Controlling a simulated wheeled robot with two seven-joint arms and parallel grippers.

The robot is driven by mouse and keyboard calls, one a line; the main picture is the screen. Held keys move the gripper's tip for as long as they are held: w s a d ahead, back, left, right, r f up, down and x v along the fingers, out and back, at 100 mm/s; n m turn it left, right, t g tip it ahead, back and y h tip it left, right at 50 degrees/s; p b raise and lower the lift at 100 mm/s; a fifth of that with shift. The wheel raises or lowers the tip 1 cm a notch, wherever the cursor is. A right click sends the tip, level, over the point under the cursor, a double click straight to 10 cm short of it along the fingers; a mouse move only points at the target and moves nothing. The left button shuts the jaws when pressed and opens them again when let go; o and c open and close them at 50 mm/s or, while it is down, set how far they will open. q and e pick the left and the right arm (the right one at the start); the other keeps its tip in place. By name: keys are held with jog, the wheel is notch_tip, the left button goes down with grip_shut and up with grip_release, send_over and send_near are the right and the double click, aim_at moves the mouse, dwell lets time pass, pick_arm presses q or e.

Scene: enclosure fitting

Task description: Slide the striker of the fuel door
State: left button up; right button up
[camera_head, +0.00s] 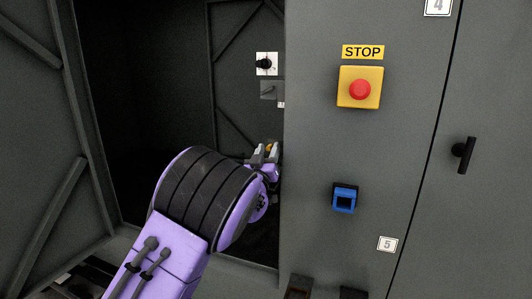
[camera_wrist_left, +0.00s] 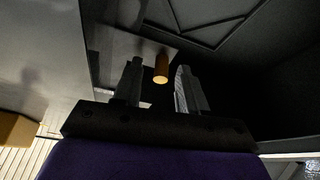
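A short brass-coloured peg (camera_wrist_left: 161,69) projects from a grey plate in the left wrist view; it appears to be the striker, but I cannot tell for sure. In the head view a small yellow-orange bit of it (camera_head: 269,148) shows at my left gripper. My left gripper (camera_head: 265,153) is inside the dark enclosure opening, just left of the front panel's edge. In the left wrist view, the gripper (camera_wrist_left: 158,85) has its two fingers apart, one on each side of the peg, with gaps visible. The fuel door cannot be clearly told. My right gripper is not in view.
The grey front panel (camera_head: 310,220) stands right of the opening, with a red stop button (camera_head: 360,90) and a blue socket (camera_head: 344,199). A black rotary switch (camera_head: 264,64) is inside the opening. A black handle (camera_head: 464,155) is at far right.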

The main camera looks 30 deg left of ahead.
pick_arm(q)
jog(key=b+v, duration=0.4)
jog(key=v, duration=0.6)
jog(key=shift+s, duration=0.3)
jog(key=shift+f, duration=0.15)
